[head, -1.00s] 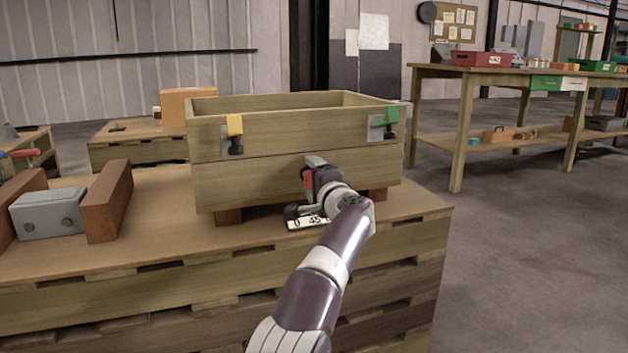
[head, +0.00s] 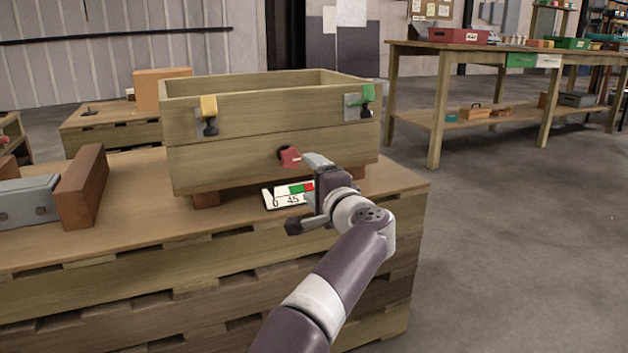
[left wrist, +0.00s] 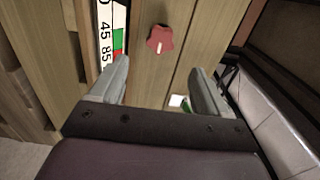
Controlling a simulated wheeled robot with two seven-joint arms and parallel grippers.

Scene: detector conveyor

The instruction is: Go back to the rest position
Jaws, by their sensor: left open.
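My left gripper (head: 306,192) is in front of the wooden box, near its lower right front. In the left wrist view the left gripper (left wrist: 160,88) has its two fingers wide apart with nothing between them. A red knob (head: 290,156) sits on the box's front face, and it also shows in the left wrist view (left wrist: 160,39), beyond the fingers and apart from them. A scale plate (head: 283,196) with numbers and green and red bands lies below the knob, partly hidden by my gripper. My right gripper is not in view.
A grey block between brown blocks (head: 82,185) is at left. A workbench (head: 437,120) stands back right. The floor at right is clear.

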